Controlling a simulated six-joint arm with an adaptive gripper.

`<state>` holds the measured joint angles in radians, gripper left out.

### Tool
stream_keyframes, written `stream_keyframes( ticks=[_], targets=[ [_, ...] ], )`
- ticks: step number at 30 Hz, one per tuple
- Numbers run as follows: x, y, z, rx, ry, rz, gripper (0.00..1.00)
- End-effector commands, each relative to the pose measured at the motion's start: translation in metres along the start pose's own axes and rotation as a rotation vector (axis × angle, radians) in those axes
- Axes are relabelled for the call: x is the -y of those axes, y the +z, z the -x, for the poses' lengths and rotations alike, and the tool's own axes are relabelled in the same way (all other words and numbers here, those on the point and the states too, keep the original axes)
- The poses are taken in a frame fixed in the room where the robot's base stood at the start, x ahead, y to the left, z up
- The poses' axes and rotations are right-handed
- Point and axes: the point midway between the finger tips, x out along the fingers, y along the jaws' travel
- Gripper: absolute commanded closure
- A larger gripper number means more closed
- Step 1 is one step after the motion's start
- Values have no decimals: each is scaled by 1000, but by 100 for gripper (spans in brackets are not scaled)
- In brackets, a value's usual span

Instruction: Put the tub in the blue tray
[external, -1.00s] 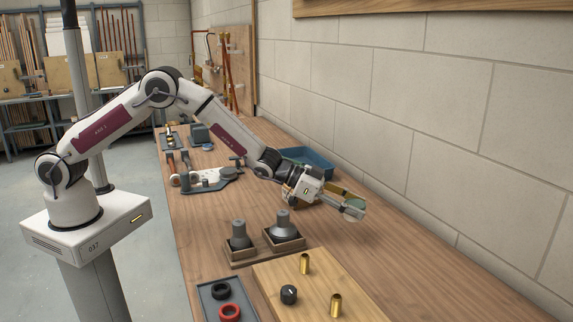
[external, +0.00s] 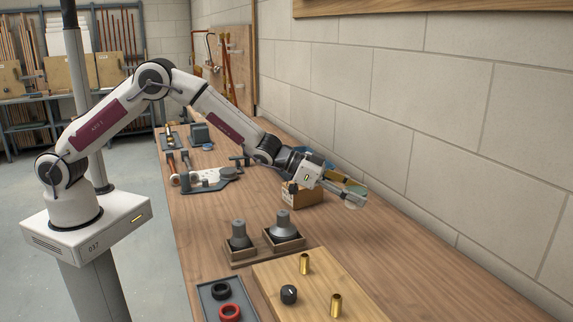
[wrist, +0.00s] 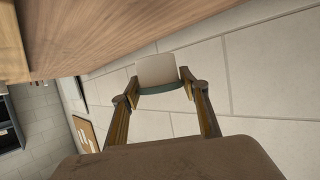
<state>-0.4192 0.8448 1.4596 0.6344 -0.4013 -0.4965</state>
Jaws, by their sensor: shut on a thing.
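My gripper (external: 350,189) is shut on the tub (external: 354,202) and holds it in the air over the right side of the bench. In the wrist view the pale tub (wrist: 157,70) with a green band sits between the two fingertips (wrist: 160,90). The blue tray (external: 315,158) lies on the bench beyond my wrist, by the wall. It is mostly hidden behind my arm in the external view, and I do not see it in the wrist view.
A small cardboard box (external: 303,196) stands on the bench under my wrist. Two dark grey fittings stand in wooden holders (external: 287,244) nearer the camera. A wooden board (external: 315,287) carries brass pieces and a black knob. The bench right of the box is clear.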

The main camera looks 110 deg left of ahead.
Motion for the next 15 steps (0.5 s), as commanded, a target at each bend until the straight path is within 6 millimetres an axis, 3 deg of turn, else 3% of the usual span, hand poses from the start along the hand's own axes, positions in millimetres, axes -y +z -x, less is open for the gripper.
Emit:
stream_keyframes(
  ticks=[8,15],
  targets=[
    [2,0,0,-1,-2,1,79],
    [27,1,5,-1,-30,13,79]
  ],
)
